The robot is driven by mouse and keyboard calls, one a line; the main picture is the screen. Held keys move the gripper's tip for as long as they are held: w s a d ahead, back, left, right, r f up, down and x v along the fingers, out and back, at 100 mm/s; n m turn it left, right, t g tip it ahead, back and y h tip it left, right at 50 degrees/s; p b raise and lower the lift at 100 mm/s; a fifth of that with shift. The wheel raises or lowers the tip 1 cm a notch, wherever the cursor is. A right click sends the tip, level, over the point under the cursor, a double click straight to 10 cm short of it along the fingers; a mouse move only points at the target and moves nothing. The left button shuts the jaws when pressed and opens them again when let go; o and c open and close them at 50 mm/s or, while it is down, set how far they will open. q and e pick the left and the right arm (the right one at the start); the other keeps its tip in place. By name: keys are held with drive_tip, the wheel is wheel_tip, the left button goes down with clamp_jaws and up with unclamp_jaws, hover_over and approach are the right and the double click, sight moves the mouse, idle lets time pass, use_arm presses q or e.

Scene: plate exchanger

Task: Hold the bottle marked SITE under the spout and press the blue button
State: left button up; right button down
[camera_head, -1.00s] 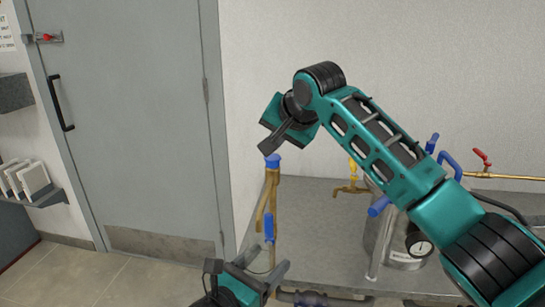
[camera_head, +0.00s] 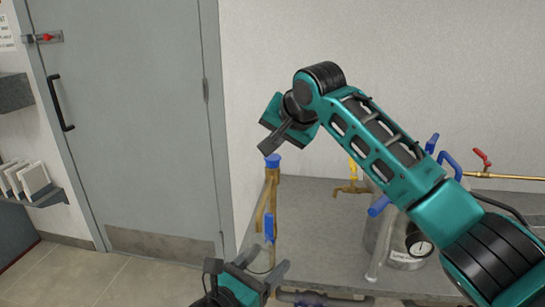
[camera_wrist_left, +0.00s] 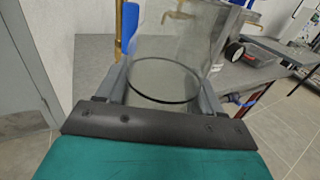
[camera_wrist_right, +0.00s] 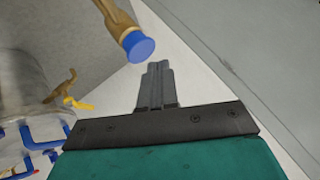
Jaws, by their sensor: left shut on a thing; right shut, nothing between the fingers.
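The blue button (camera_head: 272,161) caps an upright brass fitting (camera_head: 272,185) with a slanting spout (camera_head: 262,212) at the bench's left end. My right gripper (camera_head: 266,147) is shut and empty, its tips just above and beside the button. In the right wrist view the button (camera_wrist_right: 138,47) lies beside the closed fingertips (camera_wrist_right: 158,66), seemingly a small gap apart. My left gripper (camera_head: 267,259) is low, below the spout. In the left wrist view it is shut on a clear bottle (camera_wrist_left: 165,80) with a dark ring. No SITE marking is readable.
A blue lever (camera_head: 269,228) hangs by the spout. A steel vessel (camera_head: 400,255) with a gauge (camera_head: 420,245), a brass tap (camera_head: 352,190) and a red-handled valve (camera_head: 482,158) stand right on the grey bench (camera_head: 315,215). A grey door (camera_head: 135,120) is at left.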

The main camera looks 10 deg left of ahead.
sight(273, 161)
drive_tip(key=shift+f, duration=0.1)
drive_tip(key=shift+f, duration=0.35)
drive_tip(key=shift+f, duration=0.6)
idle(7.0)
